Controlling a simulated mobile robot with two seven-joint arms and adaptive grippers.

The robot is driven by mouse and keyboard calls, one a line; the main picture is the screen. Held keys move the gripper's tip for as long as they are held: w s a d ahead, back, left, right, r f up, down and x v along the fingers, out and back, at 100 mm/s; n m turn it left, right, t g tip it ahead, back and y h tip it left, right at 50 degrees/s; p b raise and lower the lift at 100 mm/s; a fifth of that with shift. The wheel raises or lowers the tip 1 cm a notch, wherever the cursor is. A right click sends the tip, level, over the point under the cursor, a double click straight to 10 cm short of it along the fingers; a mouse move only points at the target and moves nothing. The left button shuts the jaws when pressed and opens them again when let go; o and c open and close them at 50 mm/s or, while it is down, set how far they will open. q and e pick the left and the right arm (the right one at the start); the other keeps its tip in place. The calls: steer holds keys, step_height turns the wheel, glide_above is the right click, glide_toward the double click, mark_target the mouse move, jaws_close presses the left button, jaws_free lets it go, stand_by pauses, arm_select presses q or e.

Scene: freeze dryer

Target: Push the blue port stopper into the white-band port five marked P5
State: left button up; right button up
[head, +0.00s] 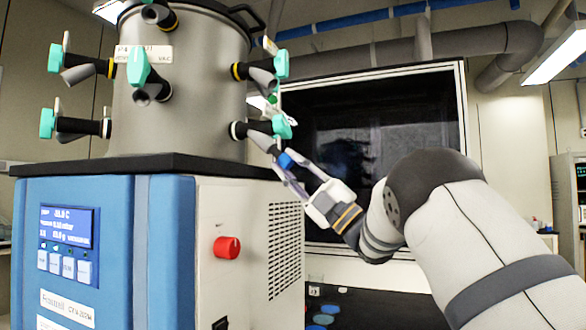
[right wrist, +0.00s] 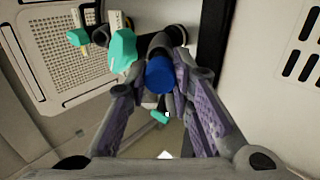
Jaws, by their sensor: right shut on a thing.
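The blue port stopper (head: 286,160) is between the fingertips of my right gripper (head: 284,168), which is shut on it. In the right wrist view the stopper (right wrist: 160,75) shows as a blue round end between the fingers, with a dark port tube behind it. The white-band port (head: 238,130) sticks out low on the right side of the grey chamber and has a teal valve handle (head: 282,126). The stopper is just below and right of that port's mouth; I cannot tell whether they touch. My left gripper is not in view.
The grey drum chamber (head: 180,90) carries several other ports with teal handles, including a yellow-band port (head: 238,71) above. A blue and white cabinet (head: 160,240) with a red knob (head: 227,247) stands below. Blue round pieces (head: 324,319) lie low in the background.

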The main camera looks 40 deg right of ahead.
steer(key=shift+x, duration=1.05)
stand_by(0.7)
steer(key=o, duration=1)
steer(key=shift+f, duration=0.1)
steer(key=shift+s+f, duration=0.15)
steer(key=shift+f, duration=0.05)
steer(key=v, duration=1.1)
steer(key=shift+s+d, duration=0.15)
steer(key=shift+s, duration=0.05)
